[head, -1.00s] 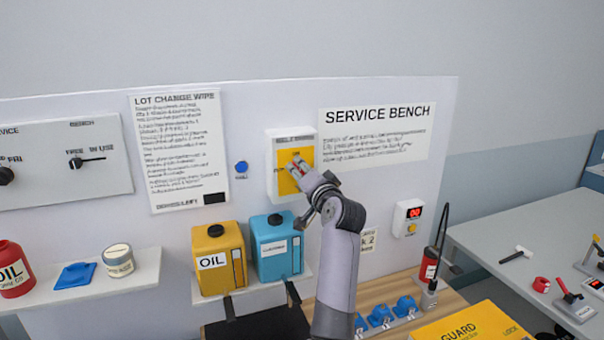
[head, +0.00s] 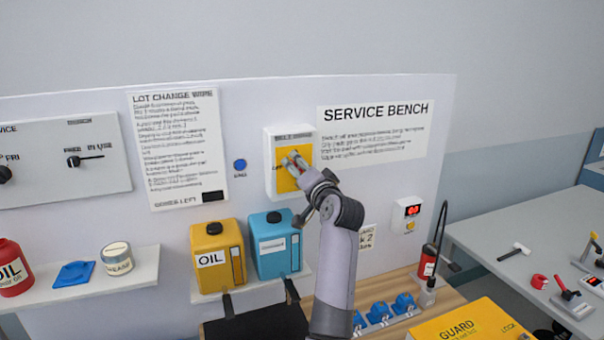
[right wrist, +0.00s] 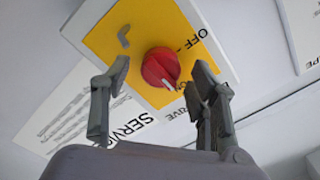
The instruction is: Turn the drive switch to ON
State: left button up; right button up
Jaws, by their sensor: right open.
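The drive switch is a round red knob (right wrist: 161,67) with a white pointer mark, on a yellow plate (right wrist: 112,50) in a white box (head: 270,150) on the upright panel. The word OFF is printed on the plate in the right wrist view. The pointer mark is on the knob's lower right side there, not towards OFF. My right gripper (head: 297,166) is at the box, its fingers open on either side of the knob, with gaps visible in the right wrist view. In the head view the fingers mostly hide the knob. My left gripper is not in view.
A blue button (head: 240,164) is left of the box. Yellow (head: 207,280) and blue (head: 271,265) oil cans stand on a shelf below.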

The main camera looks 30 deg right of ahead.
jog(key=v, duration=1.2)
jog(key=shift+f, duration=0.15)
